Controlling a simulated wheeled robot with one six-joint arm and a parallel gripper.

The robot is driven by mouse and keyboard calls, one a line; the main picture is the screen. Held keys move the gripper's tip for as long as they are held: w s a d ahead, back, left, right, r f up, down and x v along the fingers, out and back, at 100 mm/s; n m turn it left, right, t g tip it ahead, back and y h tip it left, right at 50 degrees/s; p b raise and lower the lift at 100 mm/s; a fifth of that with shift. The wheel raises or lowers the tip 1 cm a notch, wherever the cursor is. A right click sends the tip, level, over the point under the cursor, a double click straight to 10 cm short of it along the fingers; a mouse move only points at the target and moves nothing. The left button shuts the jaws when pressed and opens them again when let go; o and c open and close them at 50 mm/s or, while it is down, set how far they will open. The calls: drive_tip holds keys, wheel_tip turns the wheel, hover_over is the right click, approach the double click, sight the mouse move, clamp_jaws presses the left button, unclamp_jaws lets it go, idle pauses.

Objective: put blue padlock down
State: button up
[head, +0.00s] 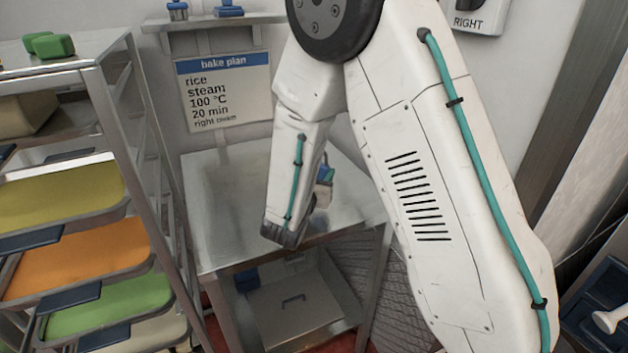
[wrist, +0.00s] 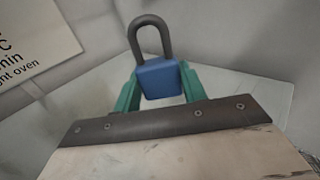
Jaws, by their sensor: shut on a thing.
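The blue padlock (wrist: 160,80) has a dark shackle that points up in the wrist view. My gripper (wrist: 160,88) has green fingers, shut on the padlock's body from both sides. In the head view my gripper (head: 322,186) is over the steel table (head: 225,190), largely hidden behind my own arm. Only a small blue part of the padlock (head: 327,174) shows there. I cannot tell whether the padlock touches the table top.
A rack with coloured trays (head: 75,250) stands close on the left. A bake plan sign (head: 224,90) hangs on the wall behind the table. A small shelf (head: 205,22) holds blue items above it. The table's left part is clear.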

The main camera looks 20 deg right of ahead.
drive_tip(key=f, duration=0.2)
drive_tip(key=w+f, duration=0.1)
drive_tip(key=shift+w+f, duration=0.1)
drive_tip(key=shift+f, duration=0.25)
drive_tip(key=shift+f, duration=0.1)
